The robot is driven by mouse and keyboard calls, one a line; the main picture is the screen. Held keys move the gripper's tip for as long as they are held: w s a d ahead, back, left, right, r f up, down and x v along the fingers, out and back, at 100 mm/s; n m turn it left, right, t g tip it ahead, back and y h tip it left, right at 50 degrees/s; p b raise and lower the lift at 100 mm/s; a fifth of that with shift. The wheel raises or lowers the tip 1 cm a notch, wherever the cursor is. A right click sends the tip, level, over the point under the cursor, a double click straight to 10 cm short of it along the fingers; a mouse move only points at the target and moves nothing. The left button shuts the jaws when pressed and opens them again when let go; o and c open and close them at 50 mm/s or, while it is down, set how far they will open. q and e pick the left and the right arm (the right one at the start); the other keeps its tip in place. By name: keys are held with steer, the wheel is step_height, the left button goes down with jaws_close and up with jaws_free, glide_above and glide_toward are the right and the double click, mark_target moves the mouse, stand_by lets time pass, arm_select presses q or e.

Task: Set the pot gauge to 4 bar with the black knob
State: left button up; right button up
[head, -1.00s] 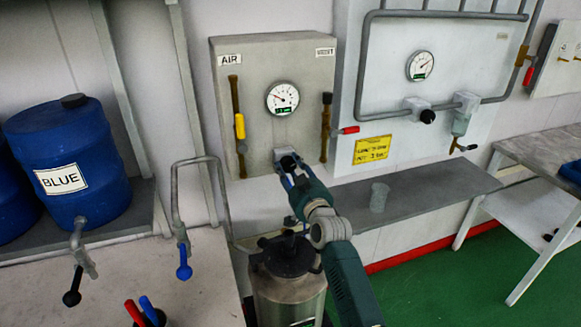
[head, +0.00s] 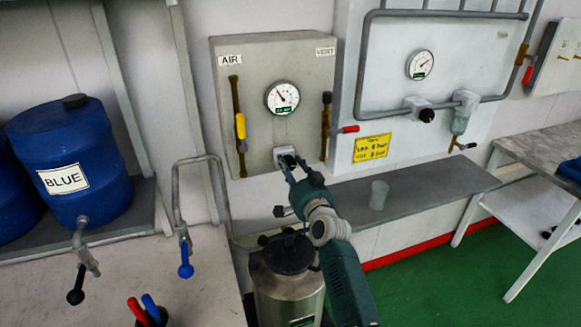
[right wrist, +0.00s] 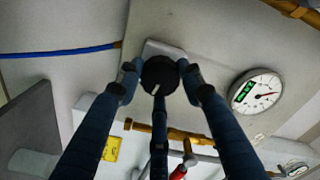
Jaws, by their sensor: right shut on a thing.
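The pot gauge (head: 282,98) is a round white dial with a green readout, on the grey panel (head: 315,75) with AIR and VENT labels. Its needle points up and to the left in the head view; the readout is too small to read surely. It also shows in the right wrist view (right wrist: 256,93). The black knob (right wrist: 159,75) is below the gauge on a light square base. My right gripper (head: 288,164) is shut on the knob, its fingers on either side of it in the right wrist view. My left gripper is not in view.
A yellow-handled valve (head: 240,125) and a red-handled valve (head: 348,129) flank the gauge. A metal pot (head: 288,285) stands below my right arm. A second gauge (head: 420,65) is on the right panel. A clear cup (head: 379,195) stands on the grey shelf (head: 430,190).

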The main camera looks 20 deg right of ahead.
steer(key=shift+r, duration=0.35)
steer(key=o, duration=1.1)
steer(key=shift+f, duration=0.1)
steer(key=shift+f, duration=0.1)
steer(key=shift+s, duration=0.25)
steer(key=s, duration=1.1)
steer(key=shift+s+d, duration=0.25)
